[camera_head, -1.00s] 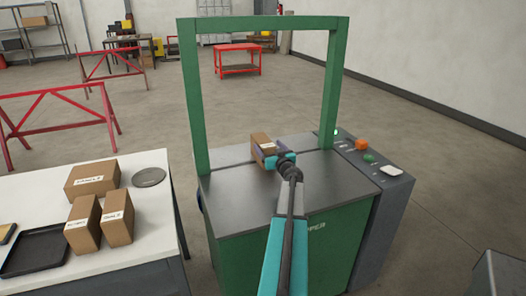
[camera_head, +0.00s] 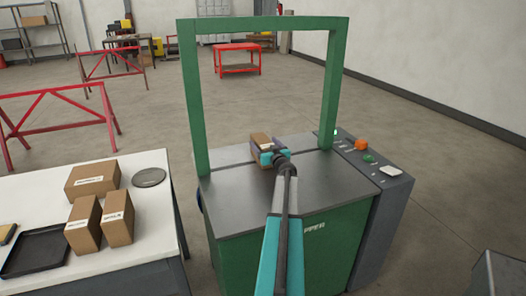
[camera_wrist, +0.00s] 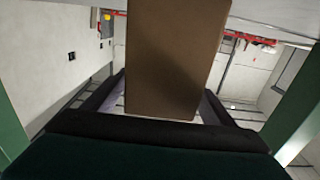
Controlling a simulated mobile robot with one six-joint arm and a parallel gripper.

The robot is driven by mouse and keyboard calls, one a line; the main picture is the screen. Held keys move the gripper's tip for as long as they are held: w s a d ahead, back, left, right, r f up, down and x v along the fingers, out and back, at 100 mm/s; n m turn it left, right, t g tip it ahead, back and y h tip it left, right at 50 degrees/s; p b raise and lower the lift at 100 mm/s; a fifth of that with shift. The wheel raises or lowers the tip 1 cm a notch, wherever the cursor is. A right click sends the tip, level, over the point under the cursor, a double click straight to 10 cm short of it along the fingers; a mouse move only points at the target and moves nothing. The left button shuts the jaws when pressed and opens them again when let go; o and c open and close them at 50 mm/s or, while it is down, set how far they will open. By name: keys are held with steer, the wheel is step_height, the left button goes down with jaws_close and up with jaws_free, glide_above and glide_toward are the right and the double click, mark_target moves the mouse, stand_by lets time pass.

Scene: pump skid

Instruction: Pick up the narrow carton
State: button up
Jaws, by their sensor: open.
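A narrow brown carton (camera_head: 260,139) stands on the steel top of the green strapping machine (camera_head: 300,185), inside its green arch. In the wrist view the carton (camera_wrist: 175,60) fills the upper middle, upright. My gripper (camera_head: 268,150) is at the carton, with its jaws open. In the wrist view its dark fingers reach along both sides of the carton, with a gap visible on the right. The lower part of the carton is hidden behind my gripper in the head view, so I cannot tell whether a finger touches it.
Three other cartons, one lying (camera_head: 91,178) and two standing (camera_head: 83,224) (camera_head: 117,218), are on the white table (camera_head: 150,235) at left with a black tray (camera_head: 36,250) and a grey disc (camera_head: 149,177). The arch posts flank my gripper. A control panel (camera_head: 370,160) is at right.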

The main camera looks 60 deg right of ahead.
steer(key=shift+x, duration=1.15)
steer(key=shift+s, duration=0.1)
steer(key=shift+c, duration=0.4)
steer(key=c, duration=1.5)
steer(key=shift+r, duration=0.2)
steer(key=shift+r, duration=0.5)
step_height(320, 180, up, 2)
steer(key=shift+r, duration=0.1)
steer(key=s+a, duration=0.1)
steer(key=s, duration=0.4)
steer(key=s+a+r, duration=0.1)
steer(key=s+a, duration=0.1)
steer(key=s, duration=0.3)
steer(key=s+a, duration=0.2)
steer(key=s, duration=0.3)
steer(key=shift+s+r, duration=0.1)
steer(key=shift+r, duration=0.15)
